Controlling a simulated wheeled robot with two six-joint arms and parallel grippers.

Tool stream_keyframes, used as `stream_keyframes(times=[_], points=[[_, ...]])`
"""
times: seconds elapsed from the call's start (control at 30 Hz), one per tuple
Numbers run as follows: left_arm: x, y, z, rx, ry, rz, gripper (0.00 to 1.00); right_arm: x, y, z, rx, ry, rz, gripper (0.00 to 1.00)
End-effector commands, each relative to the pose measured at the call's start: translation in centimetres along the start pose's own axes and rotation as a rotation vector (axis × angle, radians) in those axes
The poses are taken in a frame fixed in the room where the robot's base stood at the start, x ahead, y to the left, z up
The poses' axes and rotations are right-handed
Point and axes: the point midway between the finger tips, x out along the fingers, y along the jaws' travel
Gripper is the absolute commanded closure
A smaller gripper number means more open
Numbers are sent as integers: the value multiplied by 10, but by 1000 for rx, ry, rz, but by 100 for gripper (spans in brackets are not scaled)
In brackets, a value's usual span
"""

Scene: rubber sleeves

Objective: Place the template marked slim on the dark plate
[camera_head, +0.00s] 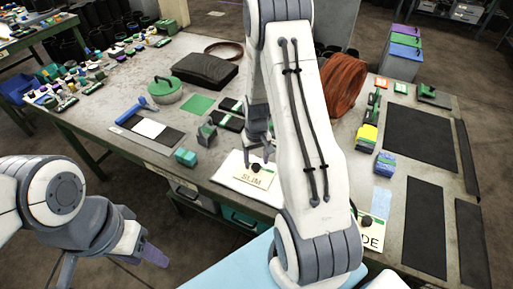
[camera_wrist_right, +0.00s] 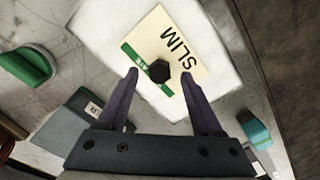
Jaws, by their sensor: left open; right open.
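The cream template marked SLIM (camera_head: 259,178) has a green strip and a black knob, and lies on a white pad (camera_head: 229,175). It also shows in the right wrist view (camera_wrist_right: 187,66). My right gripper (camera_wrist_right: 158,78) is open, its fingers on either side of the knob (camera_wrist_right: 158,70) and apart from it in the picture; in the head view it (camera_head: 262,150) is above the template. My left gripper (camera_head: 110,268) is open and empty at the lower left, off the table. Dark flat sheets (camera_head: 420,138) lie at the right; I cannot tell which is the dark plate.
Another template ending in DE (camera_head: 371,234) is partly hidden by my right arm. A second dark sheet (camera_head: 425,225) lies near the right edge. A teal block (camera_head: 186,158), green-lidded pot (camera_head: 166,90) and orange coil (camera_head: 344,85) stand on the table.

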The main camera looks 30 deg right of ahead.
Motion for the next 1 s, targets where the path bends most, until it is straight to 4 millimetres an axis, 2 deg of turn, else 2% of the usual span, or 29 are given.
stream_keyframes(times=[0.2,0.33,0.5,0.7,0.77,0.87,0.97,1.0], points=[[8,-1,1,0,0,0,50,-49,0,-1,0,6,1,33],[10,-1,1,0,0,0,50,-71,0,-1,0,5,1,33],[11,-1,1,0,0,0,50,-87,0,0,0,2,0,33],[11,-1,1,0,0,0,50,-92,-4,1,-9,1,0,33],[11,-1,1,0,0,0,50,-98,-16,4,-36,3,-2,33],[11,-1,1,0,0,0,50,-117,-58,18,-129,14,-8,33],[11,-1,1,0,0,0,50,-145,-116,54,-280,25,-20,33],[11,-1,1,0,0,0,50,-155,-138,74,-347,27,-26,33]])
